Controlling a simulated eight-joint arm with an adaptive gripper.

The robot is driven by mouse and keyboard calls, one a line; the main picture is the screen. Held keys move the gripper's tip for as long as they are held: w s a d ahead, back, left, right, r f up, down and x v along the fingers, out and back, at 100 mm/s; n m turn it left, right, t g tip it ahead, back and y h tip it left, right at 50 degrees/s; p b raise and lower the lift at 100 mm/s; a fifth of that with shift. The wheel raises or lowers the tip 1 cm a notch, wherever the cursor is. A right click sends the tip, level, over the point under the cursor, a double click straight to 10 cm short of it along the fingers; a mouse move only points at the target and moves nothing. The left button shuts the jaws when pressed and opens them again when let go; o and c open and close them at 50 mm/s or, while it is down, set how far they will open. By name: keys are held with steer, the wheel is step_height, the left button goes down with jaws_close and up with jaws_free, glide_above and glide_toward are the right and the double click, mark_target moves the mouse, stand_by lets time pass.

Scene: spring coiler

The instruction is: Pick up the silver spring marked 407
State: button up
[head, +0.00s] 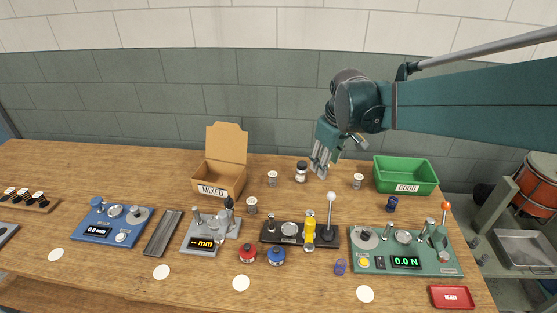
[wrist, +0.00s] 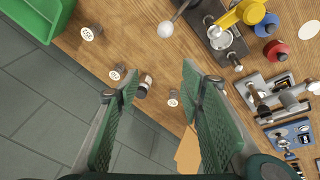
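Small silver springs with white tops or labels stand on the table in the head view: one (head: 272,178) right of the cardboard box, one (head: 252,205) nearer, and one (head: 357,181) left of the green bin. Their marks are too small to read, so I cannot tell which is 407. A dark piece with a white band (head: 301,171) is beside the fingertips.
The MIXED box (head: 213,190) is left and the green GOOD bin (head: 405,189) right. A lever press (head: 327,233), blue gauge (head: 108,235) and green tester (head: 385,262) occupy the front. A red tray (head: 451,306) lies at front right.

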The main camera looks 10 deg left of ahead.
steer(key=w+a+f+n+g+p, duration=0.2)
steer(key=w+a+f+n+p, duration=0.3)
steer(key=w+a, duration=0.55)
steer(key=n+g, duration=0.1)
steer(key=n, duration=0.1)
glide_above(273, 174)
steer(key=shift+h, duration=0.3)
steer(key=f, duration=0.7)
steer(key=f+p, duration=0.1)
steer(key=f, duration=0.2)
steer(key=shift+s+d+f, duration=0.2)
steer(key=shift+s+d, duration=0.1)
steer(key=shift+s, duration=0.1)
steer(key=shift+w+a+f+n, duration=0.15)
steer(key=shift+a+f+n, duration=0.2)
steer(key=shift+f, duration=0.15)
steer(key=shift+f, duration=1.25)
steer(key=shift+f, duration=0.1)
steer(key=shift+w+f, duration=0.15)
steer(key=shift+f, duration=2.4)
